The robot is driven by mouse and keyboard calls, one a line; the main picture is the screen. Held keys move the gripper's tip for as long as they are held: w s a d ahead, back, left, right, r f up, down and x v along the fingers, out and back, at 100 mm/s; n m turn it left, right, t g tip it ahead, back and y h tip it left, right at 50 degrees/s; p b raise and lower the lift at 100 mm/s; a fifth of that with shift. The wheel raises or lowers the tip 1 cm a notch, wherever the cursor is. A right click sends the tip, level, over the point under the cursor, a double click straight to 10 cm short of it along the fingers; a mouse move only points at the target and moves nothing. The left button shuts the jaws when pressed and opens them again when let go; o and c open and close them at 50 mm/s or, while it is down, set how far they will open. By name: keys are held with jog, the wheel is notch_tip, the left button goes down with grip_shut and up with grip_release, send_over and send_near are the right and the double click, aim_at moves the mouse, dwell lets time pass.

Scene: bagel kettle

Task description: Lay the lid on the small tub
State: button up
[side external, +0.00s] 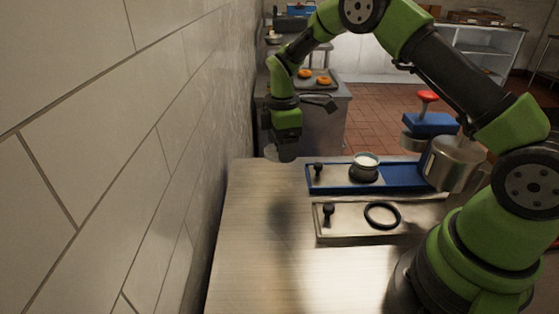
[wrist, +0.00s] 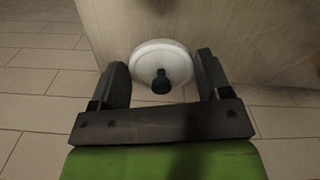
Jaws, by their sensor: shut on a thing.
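My gripper (side external: 284,150) is at the left of the side external view, above the back left corner of the table. In the wrist view its fingers (wrist: 161,62) are on either side of a round white lid (wrist: 146,59) with a black knob, and they are shut on it. In the side external view the held lid is small and hard to make out. A small round dark pot (side external: 364,174) with a white top stands upright on the blue tray, well to the right of my gripper. It looks like the small tub, though I cannot be certain.
The blue tray (side external: 404,181) has a black knob (side external: 318,169) at its left. A pale metal tray (side external: 345,228) in front holds a black ring (side external: 382,215). A metal pot (side external: 455,165) is at the right. The tiled wall (side external: 120,150) is close on the left.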

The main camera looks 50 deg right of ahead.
jog(key=s+d+r+n, duration=0.3)
jog(key=s+d+n, duration=0.3)
jog(key=s+d, duration=0.85)
jog(key=shift+w+d+f, duration=0.2)
jog(key=shift+d+f, duration=0.1)
jog(key=shift+f, duration=0.6)
jog(key=shift+w+d+f, duration=0.25)
jog(key=shift+d+f, duration=0.05)
jog(key=shift+f, duration=0.55)
jog(key=shift+w+d+f, duration=0.2)
jog(key=shift+d+f, duration=0.1)
jog(key=shift+f, duration=0.6)
jog(key=shift+f, duration=0.3)
jog(key=o, duration=1)
jog(key=shift+c, duration=0.2)
jog(key=shift+r, duration=0.1)
notch_tip(320, 180, up, 7)
